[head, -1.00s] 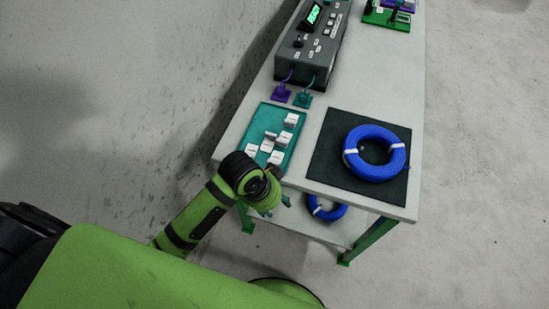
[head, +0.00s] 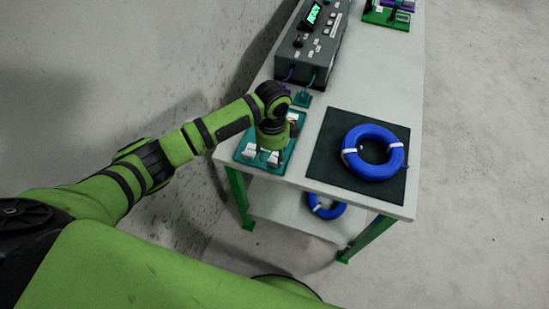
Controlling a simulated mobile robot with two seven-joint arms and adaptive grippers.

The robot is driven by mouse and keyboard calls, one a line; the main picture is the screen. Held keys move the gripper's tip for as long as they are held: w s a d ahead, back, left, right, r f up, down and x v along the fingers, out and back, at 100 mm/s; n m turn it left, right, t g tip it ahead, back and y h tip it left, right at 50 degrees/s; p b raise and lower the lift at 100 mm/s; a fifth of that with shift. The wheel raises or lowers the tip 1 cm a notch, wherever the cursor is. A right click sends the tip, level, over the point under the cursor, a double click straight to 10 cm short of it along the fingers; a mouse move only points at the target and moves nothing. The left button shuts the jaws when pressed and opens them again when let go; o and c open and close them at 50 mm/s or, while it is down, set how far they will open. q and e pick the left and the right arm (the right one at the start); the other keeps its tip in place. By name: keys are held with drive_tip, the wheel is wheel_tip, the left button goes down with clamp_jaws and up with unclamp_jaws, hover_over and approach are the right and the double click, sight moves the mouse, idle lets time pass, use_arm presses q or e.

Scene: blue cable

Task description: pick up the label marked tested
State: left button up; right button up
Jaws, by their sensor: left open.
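A teal tray (head: 243,143) with several small white labels (head: 249,152) lies at the near left of the table. The print on the labels is too small to read, so I cannot tell which one is marked tested. My left gripper (head: 270,150) points down over the tray, open, with its fingers among the labels. Its wrist and body hide the middle and far part of the tray. I cannot tell whether a finger touches a label. My right gripper is out of view.
A blue cable coil (head: 374,152) lies on a black mat (head: 325,160) right of the tray. A grey tester (head: 310,45) with a lit display stands behind. Another blue coil (head: 327,207) is on the lower shelf. A green fixture (head: 388,14) is at the far end.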

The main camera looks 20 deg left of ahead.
sight(272, 162)
use_arm(q)
drive_tip(key=shift+f, duration=1.8)
drive_tip(key=c, duration=0.9)
drive_tip(key=shift+r, duration=0.1)
